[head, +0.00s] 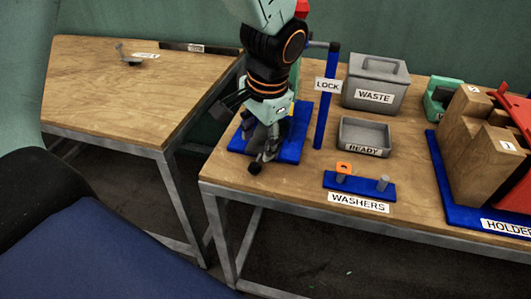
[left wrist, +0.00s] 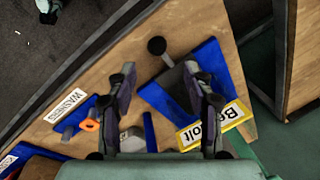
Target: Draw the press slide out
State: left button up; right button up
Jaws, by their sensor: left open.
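The press stands on a blue base plate (head: 290,147) at the left end of the right-hand table. In the left wrist view, its dark grey slide (left wrist: 174,82) lies on the blue plate and ends in a round black knob (left wrist: 157,46). The knob also shows near the front table edge in the head view (head: 255,168). My left gripper (head: 263,146) points down over the press and hides much of it. In the left wrist view its two fingers (left wrist: 166,84) are apart, with the slide seen between and beyond them. I cannot tell whether they touch it. My right gripper is not in view.
A blue LOCK post (head: 328,110) stands close beside my left arm. To its right are a grey WASTE bin (head: 376,82), a READY tray (head: 364,148), a WASHERS stand (head: 359,185) and a blue HOLDER base (head: 440,168). A gap separates the left table (head: 110,95).

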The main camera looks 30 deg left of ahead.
aim_at(255, 165)
pick_arm(q)
jog(key=shift+s+d+f+b, duration=0.15)
jog(key=shift+f+b, duration=0.1)
jog(key=shift+f, duration=0.35)
jog(key=shift+d+f+b, duration=0.15)
jog(key=shift+f+b, duration=0.05)
jog(key=shift+f, duration=0.4)
jog(key=f, duration=0.1)
jog(key=a+f+b, duration=0.1)
jog(key=a+f, duration=0.1)
jog(key=f, duration=0.1)
jog(key=shift+w+f, duration=0.1)
jog(key=shift+w, duration=0.2)
jog(key=shift+d+f+b, duration=0.1)
jog(key=shift+f+b, duration=0.15)
jog(key=shift+b, duration=0.05)
jog(key=shift+d+f, duration=0.15)
jog(key=shift+d, duration=0.15)
jog(key=shift+a+f, duration=0.1)
jog(key=shift+a, duration=0.25)
jog(key=shift+c, duration=0.9)
jog(key=shift+d, duration=0.25)
jog(key=c, duration=0.5)
jog(key=shift+a, duration=0.1)
grip_shut()
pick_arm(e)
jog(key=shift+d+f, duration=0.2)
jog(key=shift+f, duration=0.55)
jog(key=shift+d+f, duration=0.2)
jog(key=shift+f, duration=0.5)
